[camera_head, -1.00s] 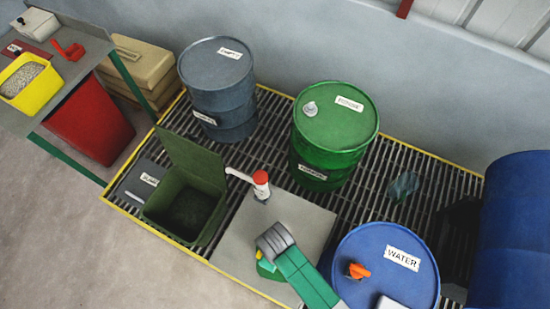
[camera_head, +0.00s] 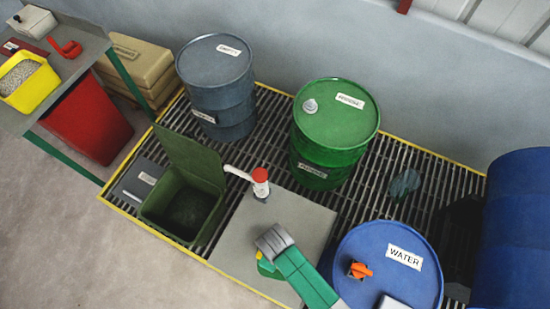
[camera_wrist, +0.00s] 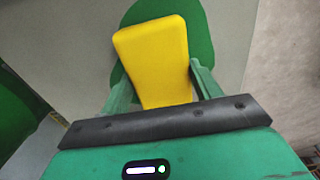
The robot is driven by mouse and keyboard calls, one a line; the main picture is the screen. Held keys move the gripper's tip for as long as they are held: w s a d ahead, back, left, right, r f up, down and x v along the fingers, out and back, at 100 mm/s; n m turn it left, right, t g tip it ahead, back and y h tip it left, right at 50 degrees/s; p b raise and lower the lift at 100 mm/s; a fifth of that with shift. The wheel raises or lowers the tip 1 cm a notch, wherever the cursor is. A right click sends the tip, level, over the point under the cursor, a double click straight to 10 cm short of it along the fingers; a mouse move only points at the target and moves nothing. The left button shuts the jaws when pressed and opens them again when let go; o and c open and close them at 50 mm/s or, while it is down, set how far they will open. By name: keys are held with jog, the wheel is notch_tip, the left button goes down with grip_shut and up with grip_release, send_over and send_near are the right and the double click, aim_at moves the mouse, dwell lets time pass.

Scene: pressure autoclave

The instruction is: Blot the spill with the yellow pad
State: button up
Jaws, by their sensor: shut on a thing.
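My gripper (camera_wrist: 163,78) is shut on the yellow pad (camera_wrist: 153,55), with one green finger on each side of it. The green spill (camera_wrist: 197,28) shows on the grey surface around the pad's far end in the wrist view, and the pad covers its middle. I cannot tell whether the pad touches the spill. In the head view my gripper (camera_head: 266,264) is over the front of the grey plate (camera_head: 300,215), and only a sliver of yellow shows there. My wrist hides most of the pad and spill in that view.
A white pump with a red top (camera_head: 260,184) stands on the plate behind my gripper. An open dark green bin (camera_head: 185,205) is at left. The blue WATER drum (camera_head: 350,240) stands close at right. Green (camera_head: 330,120) and grey (camera_head: 215,85) drums stand behind on the grating.

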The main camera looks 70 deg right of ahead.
jog(key=shift+f, duration=0.3)
jog(key=shift+s+d, duration=0.1)
jog(key=shift+d, duration=0.5)
dwell(0.3)
jog(key=shift+a+f+p, duration=0.1)
jog(key=shift+a+p, duration=0.45)
jog(key=shift+d, duration=0.15)
dwell(0.4)
jog(key=shift+d, duration=0.3)
jog(key=shift+a+f+p, duration=0.1)
jog(key=shift+a+p, duration=0.35)
jog(key=shift+p, duration=0.1)
jog(key=shift+d+f, duration=0.1)
jog(key=shift+d, duration=0.2)
dwell(0.7)
jog(key=shift+a+p, duration=0.25)
jog(key=shift+p, duration=0.2)
dwell(0.4)
